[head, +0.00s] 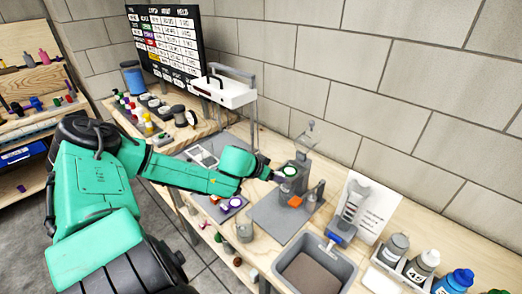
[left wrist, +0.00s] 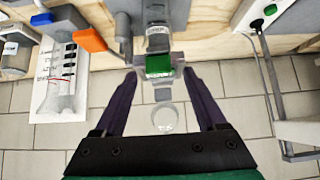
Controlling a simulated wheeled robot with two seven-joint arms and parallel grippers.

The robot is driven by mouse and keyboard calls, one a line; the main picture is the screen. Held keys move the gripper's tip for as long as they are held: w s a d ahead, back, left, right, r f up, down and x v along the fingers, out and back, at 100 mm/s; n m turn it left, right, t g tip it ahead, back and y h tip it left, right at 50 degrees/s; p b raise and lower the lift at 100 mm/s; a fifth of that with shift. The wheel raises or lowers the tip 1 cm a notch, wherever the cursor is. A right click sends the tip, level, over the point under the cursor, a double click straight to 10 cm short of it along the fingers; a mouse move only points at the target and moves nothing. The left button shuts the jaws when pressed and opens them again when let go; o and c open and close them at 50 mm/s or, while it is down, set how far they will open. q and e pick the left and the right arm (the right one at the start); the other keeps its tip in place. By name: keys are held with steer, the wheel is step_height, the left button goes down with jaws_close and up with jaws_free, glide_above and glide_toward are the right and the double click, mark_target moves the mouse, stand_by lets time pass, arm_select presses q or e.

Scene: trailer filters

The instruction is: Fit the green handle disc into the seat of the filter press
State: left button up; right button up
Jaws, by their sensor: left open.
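The filter press (head: 305,168) is a grey upright stand on a grey base plate, with a clear funnel-like top. The green handle disc (head: 290,171) shows as a white round with a green rim at the press's front. In the left wrist view its green part (left wrist: 158,65) lies against the grey press body (left wrist: 158,38), between my fingertips. I cannot tell whether it is fully down in the seat, which is hidden. My left gripper (head: 272,172) is at the disc, with its dark fingers (left wrist: 159,76) spread either side and a gap to each. My right gripper is out of view.
A purple-rimmed disc (head: 236,203) lies on a pad to the left. A grey bin (head: 345,266) and bottles (head: 424,262) stand at the front right. A white-topped device (head: 228,92) stands behind my arm.

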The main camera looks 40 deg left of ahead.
arm_select(q)
steer(key=b+v, duration=0.1)
steer(key=v, duration=0.8)
steer(key=shift+s+r, duration=0.15)
steer(key=shift+s, duration=0.05)
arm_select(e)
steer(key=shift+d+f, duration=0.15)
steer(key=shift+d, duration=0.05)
